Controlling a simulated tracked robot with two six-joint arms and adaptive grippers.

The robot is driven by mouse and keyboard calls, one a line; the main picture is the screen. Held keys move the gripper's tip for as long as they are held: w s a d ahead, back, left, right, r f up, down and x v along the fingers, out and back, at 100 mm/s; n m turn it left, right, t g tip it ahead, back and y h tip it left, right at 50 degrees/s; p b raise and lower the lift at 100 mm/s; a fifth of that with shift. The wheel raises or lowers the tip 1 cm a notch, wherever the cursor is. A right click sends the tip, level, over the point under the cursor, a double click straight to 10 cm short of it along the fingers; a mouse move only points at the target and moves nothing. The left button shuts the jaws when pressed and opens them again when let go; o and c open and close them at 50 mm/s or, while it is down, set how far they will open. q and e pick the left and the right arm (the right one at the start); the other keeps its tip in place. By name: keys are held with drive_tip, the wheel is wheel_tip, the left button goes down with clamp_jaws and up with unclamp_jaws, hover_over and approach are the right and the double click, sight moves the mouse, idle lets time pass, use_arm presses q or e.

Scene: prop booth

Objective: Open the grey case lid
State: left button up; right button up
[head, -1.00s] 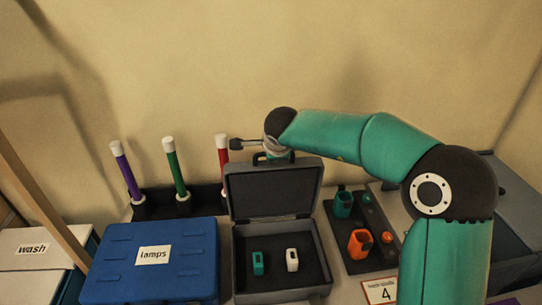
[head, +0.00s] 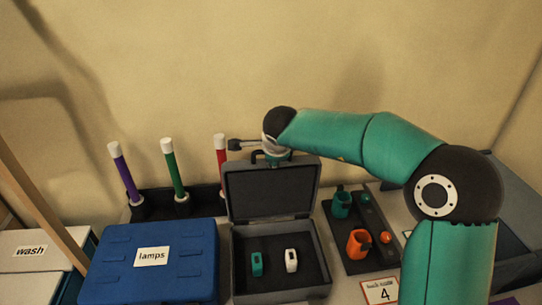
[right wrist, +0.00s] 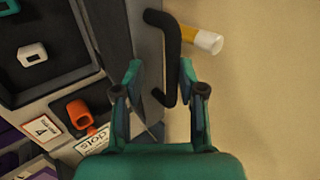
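The grey case (head: 235,270) stands on the table with its lid (head: 270,190) raised upright at the back. A teal item (head: 256,264) and a white item (head: 291,260) sit in its dark inside. The lid's black handle (right wrist: 173,75) shows in the right wrist view. My right gripper (right wrist: 161,68) is at the lid's top edge, its two fingers apart on either side of the handle bar. Whether a finger touches it I cannot tell. In the head view this gripper (head: 234,145) is partly hidden by its own wrist. My left gripper is not in view.
A blue box marked "lamps" (head: 120,265) is left of the case. Purple (head: 125,172), green (head: 174,170) and red (head: 221,155) tubes stand behind. A dark tray (head: 345,225) with orange and teal holders is right. A yellow tube with white end (right wrist: 205,40) is near the handle.

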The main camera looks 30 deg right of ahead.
drive_tip(key=v, duration=1.1)
drive_tip(key=shift+s+f, duration=0.1)
